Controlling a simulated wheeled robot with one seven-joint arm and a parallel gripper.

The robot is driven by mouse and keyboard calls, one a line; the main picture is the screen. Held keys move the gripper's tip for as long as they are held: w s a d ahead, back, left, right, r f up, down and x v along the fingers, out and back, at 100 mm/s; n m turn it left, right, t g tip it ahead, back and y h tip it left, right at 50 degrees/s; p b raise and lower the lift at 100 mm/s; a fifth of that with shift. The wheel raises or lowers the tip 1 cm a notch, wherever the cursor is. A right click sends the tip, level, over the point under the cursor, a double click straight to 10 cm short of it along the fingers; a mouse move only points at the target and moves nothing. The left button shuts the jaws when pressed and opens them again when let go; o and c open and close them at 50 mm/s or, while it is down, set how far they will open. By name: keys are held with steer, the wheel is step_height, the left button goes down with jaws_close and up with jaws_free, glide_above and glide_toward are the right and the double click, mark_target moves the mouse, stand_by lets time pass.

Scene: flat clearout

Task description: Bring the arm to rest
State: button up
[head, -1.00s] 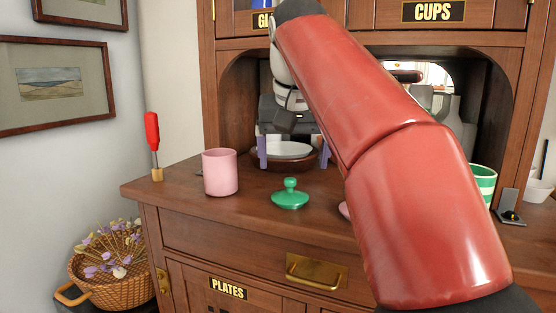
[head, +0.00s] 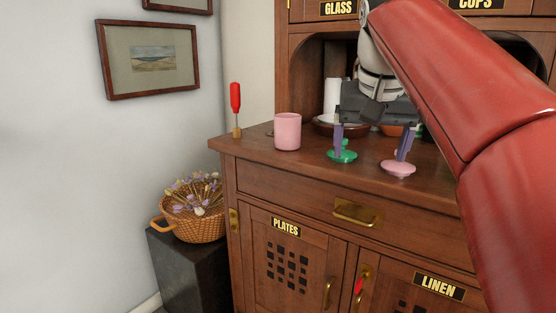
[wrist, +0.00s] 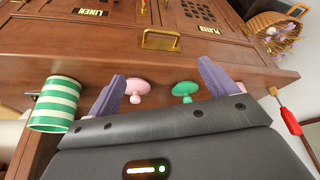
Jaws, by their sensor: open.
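My gripper (head: 370,143) is open, its two purple fingers spread and pointing down above the cabinet counter (head: 258,165). In the head view its left finger overlaps the green lid (head: 342,156) and its right finger overlaps the pink lid (head: 398,168). In the wrist view the pink lid (wrist: 138,88) and green lid (wrist: 185,89) show between the fingertips, with nothing held. Whether the fingers touch anything is not clear. My red arm reaches in from the right and hides the counter's right part.
A pink cup (head: 288,132) and a red-handled screwdriver (head: 235,102) stand on the counter's left. A green-striped cup (wrist: 56,103) shows in the wrist view. A brown bowl (head: 323,125) is behind the gripper. A basket of flowers (head: 195,224) sits on a dark stand (head: 190,268).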

steer(key=s+f, duration=0.6)
steer(key=f, duration=0.3)
steer(key=s+f+n, duration=0.1)
steer(key=s+f, duration=0.5)
steer(key=f, duration=0.4)
steer(key=s+f+n+t, duration=0.1)
steer(key=s+f, duration=0.5)
steer(key=f, duration=0.3)
steer(key=shift+s+f+y, duration=0.15)
steer(key=shift+f+y, duration=0.2)
steer(key=shift+y, duration=0.05)
